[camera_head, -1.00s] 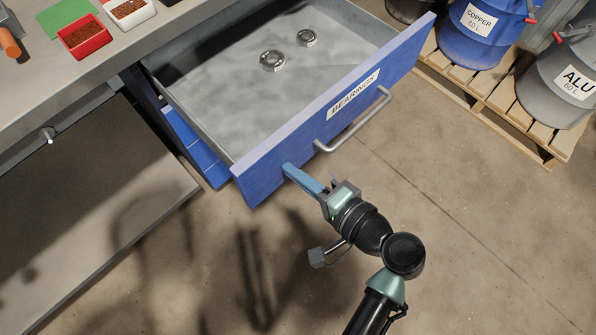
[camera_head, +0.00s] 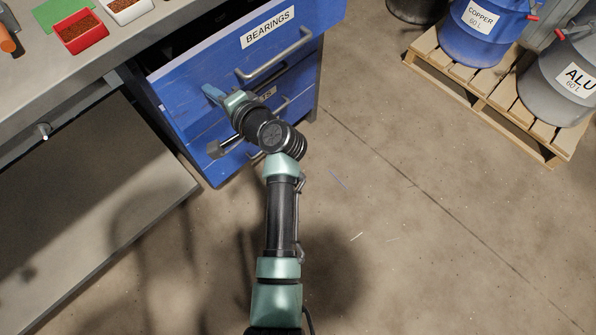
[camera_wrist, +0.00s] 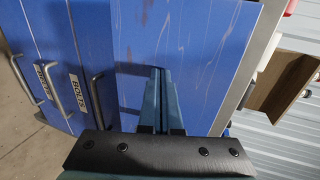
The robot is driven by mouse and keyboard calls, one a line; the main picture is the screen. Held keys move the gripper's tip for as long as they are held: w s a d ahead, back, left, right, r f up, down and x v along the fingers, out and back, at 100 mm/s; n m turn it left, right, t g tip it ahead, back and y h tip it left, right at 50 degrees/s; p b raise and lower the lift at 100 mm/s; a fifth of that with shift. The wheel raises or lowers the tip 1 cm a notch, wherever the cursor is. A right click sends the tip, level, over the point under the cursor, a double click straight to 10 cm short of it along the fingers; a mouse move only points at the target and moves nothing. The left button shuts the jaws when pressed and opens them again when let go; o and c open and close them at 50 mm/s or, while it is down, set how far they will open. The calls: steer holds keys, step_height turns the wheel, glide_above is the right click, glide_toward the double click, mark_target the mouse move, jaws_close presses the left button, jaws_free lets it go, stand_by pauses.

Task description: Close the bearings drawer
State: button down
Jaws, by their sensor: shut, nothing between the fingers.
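The bearings drawer (camera_head: 190,62) has a blue front with a white BEARINGS label (camera_head: 267,27) and a grey bar handle (camera_head: 275,56). In the head view its front stands near the workbench, with a dark narrow gap behind its top edge; the bearings inside are out of sight. My gripper (camera_head: 208,90) is shut and empty, at the lower left part of this front, left of and below the handle. In the wrist view my blue fingers (camera_wrist: 159,72) are together, with tips at or very near the blue panel (camera_wrist: 180,35); contact cannot be told for certain.
Lower drawers with bar handles (camera_wrist: 78,92) sit under the bearings drawer. The workbench top (camera_head: 50,75) carries a red tray (camera_head: 82,33) and a white tray (camera_head: 125,8). A pallet (camera_head: 480,97) with copper and ALU bins stands at right. The floor between is clear.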

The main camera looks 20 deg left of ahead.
steer(key=w+a+b, duration=0.1)
steer(key=a, duration=0.1)
steer(key=w+a+b, duration=0.1)
steer(key=w+a, duration=0.1)
steer(key=a, duration=0.1)
steer(key=w+a+b, duration=0.1)
steer(key=a, duration=0.1)
steer(key=shift+w+a+f, duration=0.1)
steer(key=shift+w+a, duration=0.15)
steer(key=shift+a, duration=0.1)
steer(key=shift+w+a, duration=0.1)
steer(key=shift+a, duration=0.1)
steer(key=shift+a+r, duration=0.1)
steer(key=shift+r, duration=0.2)
steer(key=shift+a+r, duration=0.1)
steer(key=shift+r, duration=0.05)
